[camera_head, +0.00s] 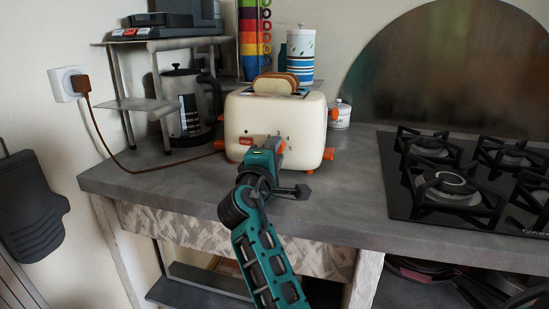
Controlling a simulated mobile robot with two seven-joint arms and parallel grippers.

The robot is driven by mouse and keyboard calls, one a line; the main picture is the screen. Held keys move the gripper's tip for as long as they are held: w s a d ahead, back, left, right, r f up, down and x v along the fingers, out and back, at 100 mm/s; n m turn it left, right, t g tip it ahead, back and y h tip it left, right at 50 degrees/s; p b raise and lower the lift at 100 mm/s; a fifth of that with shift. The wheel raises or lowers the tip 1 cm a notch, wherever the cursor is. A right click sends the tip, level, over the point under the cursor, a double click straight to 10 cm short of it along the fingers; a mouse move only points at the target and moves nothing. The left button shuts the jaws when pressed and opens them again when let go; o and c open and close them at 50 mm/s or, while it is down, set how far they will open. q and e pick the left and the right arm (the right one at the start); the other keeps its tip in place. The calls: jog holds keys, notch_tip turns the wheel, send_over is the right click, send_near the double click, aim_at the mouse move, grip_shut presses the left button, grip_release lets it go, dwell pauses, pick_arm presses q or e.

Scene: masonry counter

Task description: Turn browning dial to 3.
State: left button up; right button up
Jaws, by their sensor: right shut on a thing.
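A cream toaster (307,125) with orange knobs and feet stands on the grey counter. Slices of bread (275,82) stick out of its top. The browning dial (281,147) is a small orange part on the toaster's front, mostly hidden by my right gripper. Marks that look like 3, 4 and 5 show above and to the right of it. My right gripper (277,148) is at the toaster's front, shut on the dial. Which mark the dial points to is hidden. My left gripper is not in view.
A gas hob (456,187) is set into the counter at right. A kettle (188,106) stands under a metal rack (162,104) at left. A brown cord (130,172) runs from the wall socket (66,84) toward the toaster. The counter (345,205) in front is clear.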

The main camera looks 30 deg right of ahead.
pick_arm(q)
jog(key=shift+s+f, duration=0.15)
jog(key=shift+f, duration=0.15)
pick_arm(e)
jog(key=shift+m, duration=0.3)
jog(key=o, duration=1)
jog(key=shift+o, duration=0.2)
